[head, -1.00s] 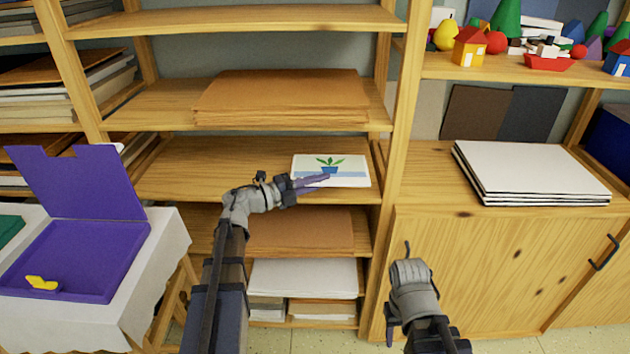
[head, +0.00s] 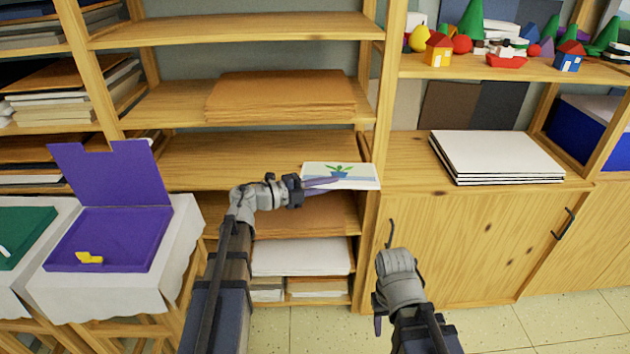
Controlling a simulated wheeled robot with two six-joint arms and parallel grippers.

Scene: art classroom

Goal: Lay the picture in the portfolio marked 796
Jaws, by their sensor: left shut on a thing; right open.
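The picture (head: 350,172), a white sheet with a green plant in a blue pot, is in my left gripper (head: 325,183), which is shut on its left part. The picture stands out at the front edge of the middle shelf. An open purple portfolio (head: 115,230) lies on a cloth-covered table at the left, its lid raised and a yellow piece on its tray. A green portfolio (head: 25,235) is partly visible at the left edge. I can read no number on either. My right gripper (head: 384,278) is open and empty in front of the cabinet.
The shelf unit (head: 240,158) holds brown board stacks (head: 280,97) and paper. White boards (head: 495,155) lie on the cabinet at the right, below a shelf of toy blocks. The white-clothed table (head: 185,225) stands left of my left arm; floor shows below the shelves.

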